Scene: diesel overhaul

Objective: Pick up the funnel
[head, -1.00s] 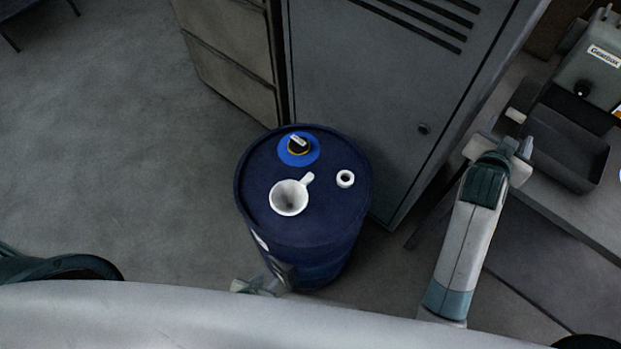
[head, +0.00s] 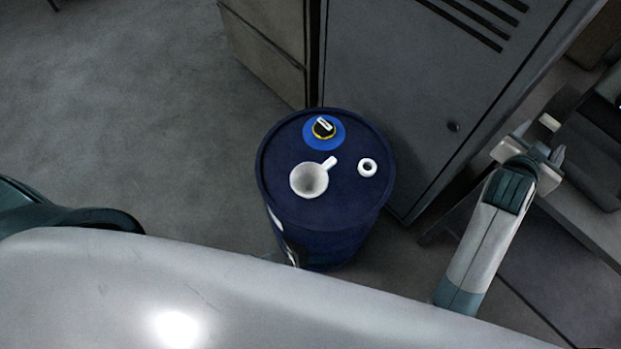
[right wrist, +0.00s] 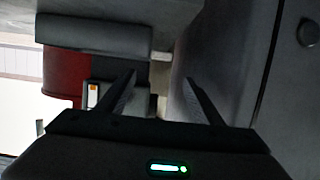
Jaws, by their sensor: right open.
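The white funnel (head: 310,180) lies on top of the blue drum (head: 280,205), its wide mouth facing up and a short handle-like tab pointing up and right. My right gripper (head: 547,152) is to the right of the drum, well apart from the funnel, near the bench. In the right wrist view my right gripper (right wrist: 160,85) is open, with nothing between its fingers; the funnel does not show there.
A blue disc with a black and yellow cap (head: 323,128) and a white ring (head: 367,168) share the drum top with the funnel. A grey cabinet (head: 400,110) stands close behind the drum. A bench (head: 575,215) is at the right. The floor (head: 150,110) at left is clear.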

